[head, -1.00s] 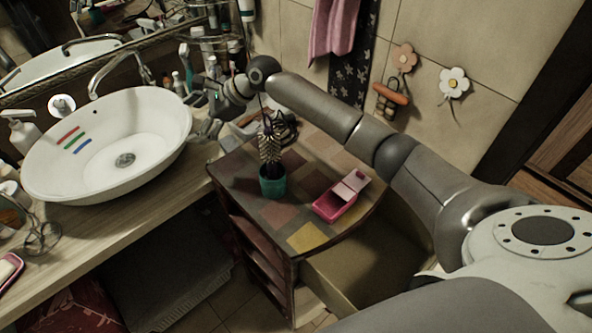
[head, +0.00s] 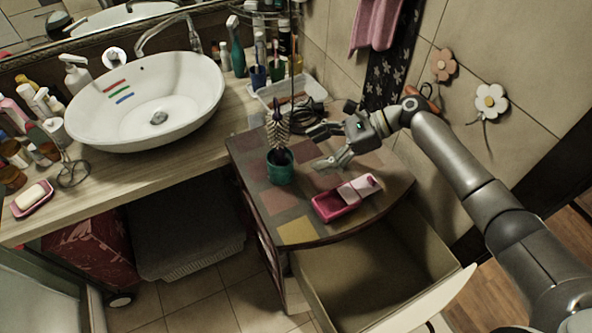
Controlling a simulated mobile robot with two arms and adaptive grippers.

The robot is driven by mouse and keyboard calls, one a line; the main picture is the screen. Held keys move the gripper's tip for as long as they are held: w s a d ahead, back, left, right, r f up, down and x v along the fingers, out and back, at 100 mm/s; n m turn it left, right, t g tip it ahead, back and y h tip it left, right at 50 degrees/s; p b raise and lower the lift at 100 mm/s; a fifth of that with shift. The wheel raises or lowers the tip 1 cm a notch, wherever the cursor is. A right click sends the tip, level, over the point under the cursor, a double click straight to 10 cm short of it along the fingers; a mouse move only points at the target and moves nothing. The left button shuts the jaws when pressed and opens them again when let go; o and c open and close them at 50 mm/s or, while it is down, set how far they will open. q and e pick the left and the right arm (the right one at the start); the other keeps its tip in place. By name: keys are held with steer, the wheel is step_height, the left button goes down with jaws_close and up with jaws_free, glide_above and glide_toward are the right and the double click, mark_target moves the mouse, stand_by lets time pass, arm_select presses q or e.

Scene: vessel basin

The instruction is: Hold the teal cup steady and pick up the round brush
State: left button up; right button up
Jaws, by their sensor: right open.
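The teal cup (head: 280,170) stands upright on the tiled top of the small cabinet, near its left side. The round brush (head: 278,130) stands in it, bristles up, with its lower end hidden inside the cup. My right gripper (head: 318,148) is open and empty, just to the right of the cup and brush, with its fingers pointing left toward them. A gap shows between the fingertips and the brush. My left gripper is not in view.
A pink box (head: 336,206) with a lighter lid sits on the cabinet top (head: 298,232) at the front right. An open drawer (head: 365,270) juts out below.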

mark_target(285, 165)
steer(key=shift+s+d+r, duration=0.15)
steer(key=shift+s, duration=0.05)
steer(key=b+x, duration=0.5)
steer(key=x, duration=0.1)
steer(key=p+x, duration=0.1)
steer(key=x, duration=0.1)
steer(key=shift+a, duration=0.4)
steer(key=shift+a+f, duration=0.3)
steer(key=shift+a, duration=0.25)
